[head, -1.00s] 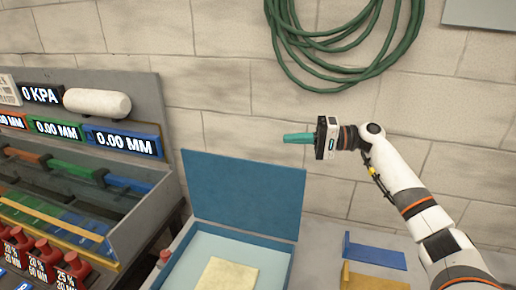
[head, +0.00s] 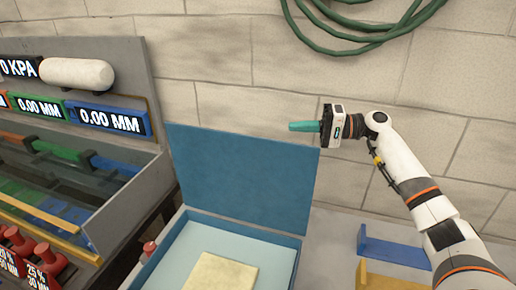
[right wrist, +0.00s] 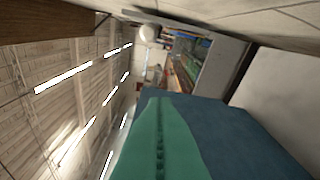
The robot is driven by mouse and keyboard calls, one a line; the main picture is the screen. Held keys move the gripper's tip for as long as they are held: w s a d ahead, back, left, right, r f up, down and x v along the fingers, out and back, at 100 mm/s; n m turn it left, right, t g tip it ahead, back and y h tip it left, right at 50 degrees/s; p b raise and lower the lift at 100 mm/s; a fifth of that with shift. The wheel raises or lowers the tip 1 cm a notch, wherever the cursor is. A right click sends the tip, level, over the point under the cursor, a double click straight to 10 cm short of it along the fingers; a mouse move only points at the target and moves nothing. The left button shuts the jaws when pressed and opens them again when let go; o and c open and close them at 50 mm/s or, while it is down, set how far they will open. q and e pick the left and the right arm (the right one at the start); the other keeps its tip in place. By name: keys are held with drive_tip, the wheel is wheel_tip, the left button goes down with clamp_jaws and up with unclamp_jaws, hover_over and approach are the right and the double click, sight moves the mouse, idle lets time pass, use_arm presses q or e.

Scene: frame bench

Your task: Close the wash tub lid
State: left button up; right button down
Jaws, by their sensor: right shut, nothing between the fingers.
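The wash tub (head: 292,262) is a blue box with a pale blue inside, at the bottom middle of the head view. Its blue lid (head: 240,178) stands open, upright at the back edge. A pale yellow block (head: 220,272) lies in the tub. My right gripper (head: 292,126) has teal fingers that are shut and empty. It points left, at about the height of the lid's top edge near its upper right corner. In the right wrist view the shut fingers (right wrist: 158,140) overlap the blue lid (right wrist: 235,135) behind them. I cannot tell whether they touch it. My left gripper is not in view.
A grey bench unit (head: 150,190) with displays, a white cylinder (head: 77,73) and red bottles (head: 45,255) stands at the left. A blue bracket (head: 395,252) and a yellow one (head: 390,277) lie right of the tub. A green hose (head: 350,38) hangs on the wall.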

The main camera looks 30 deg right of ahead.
drive_tip(key=w+a+f+p, duration=0.2)
drive_tip(key=a+p, duration=0.5)
drive_tip(key=a, duration=0.4)
drive_tip(key=shift+w, duration=0.6)
drive_tip(key=shift+a, duration=0.1)
